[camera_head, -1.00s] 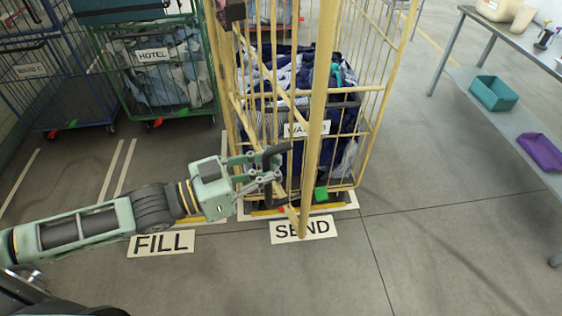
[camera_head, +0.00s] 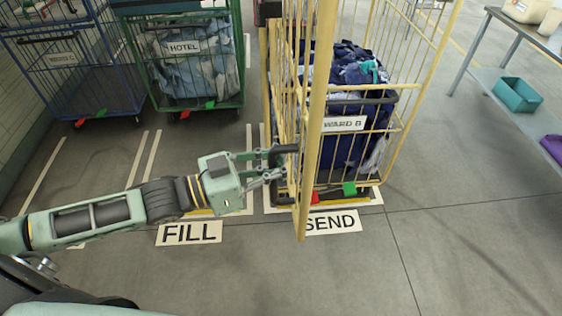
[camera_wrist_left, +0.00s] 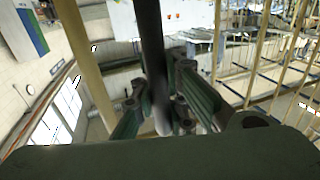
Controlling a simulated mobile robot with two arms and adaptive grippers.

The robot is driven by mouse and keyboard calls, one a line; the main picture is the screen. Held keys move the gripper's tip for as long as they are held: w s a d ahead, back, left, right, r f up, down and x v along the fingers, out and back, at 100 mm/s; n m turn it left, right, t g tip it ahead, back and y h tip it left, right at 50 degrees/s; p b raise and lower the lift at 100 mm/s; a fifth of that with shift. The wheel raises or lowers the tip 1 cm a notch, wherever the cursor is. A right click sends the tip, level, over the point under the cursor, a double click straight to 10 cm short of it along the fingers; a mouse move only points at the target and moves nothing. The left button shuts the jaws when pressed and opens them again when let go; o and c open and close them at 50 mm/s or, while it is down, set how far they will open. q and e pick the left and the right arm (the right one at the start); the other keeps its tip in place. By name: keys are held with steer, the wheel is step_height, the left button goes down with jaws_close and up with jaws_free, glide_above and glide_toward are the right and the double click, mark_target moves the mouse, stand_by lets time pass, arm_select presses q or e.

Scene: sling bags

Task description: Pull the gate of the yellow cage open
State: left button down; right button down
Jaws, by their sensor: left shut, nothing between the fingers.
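The yellow cage (camera_head: 419,75) stands on the floor at the right of the middle in the head view. Its gate stands out toward me, seen nearly edge-on, with its near post (camera_head: 317,110) reaching low over the SEND sign. My left gripper (camera_head: 280,164) is shut at the gate's left side, with no grip on it. A dark bar (camera_head: 284,149) lies at its fingertips. In the left wrist view a dark bar (camera_wrist_left: 152,60) crosses in front of the fingers (camera_wrist_left: 165,100), and yellow bars (camera_wrist_left: 270,50) show at right. My right gripper is not in view.
Inside the cage is dark blue laundry with a WARD B label (camera_head: 344,123). A green cage (camera_head: 243,50) labelled HOTEL and a blue cage (camera_head: 70,70) stand at left. A grey table (camera_head: 510,40) with a teal bin (camera_head: 516,95) is at right. The front floor is clear.

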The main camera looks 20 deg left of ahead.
arm_select(q)
steer(key=shift+s+d+f, duration=0.2)
steer(key=shift+s+f, duration=0.05)
steer(key=shift+f, duration=0.05)
steer(key=c, duration=2.4)
jaws_free()
steer(key=o, duration=0.4)
steer(key=shift+s+d+r, duration=0.1)
steer(key=shift+s+r, duration=0.1)
steer(key=shift+o, duration=1.4)
steer(key=shift+w, duration=0.15)
steer(key=shift+a, duration=0.2)
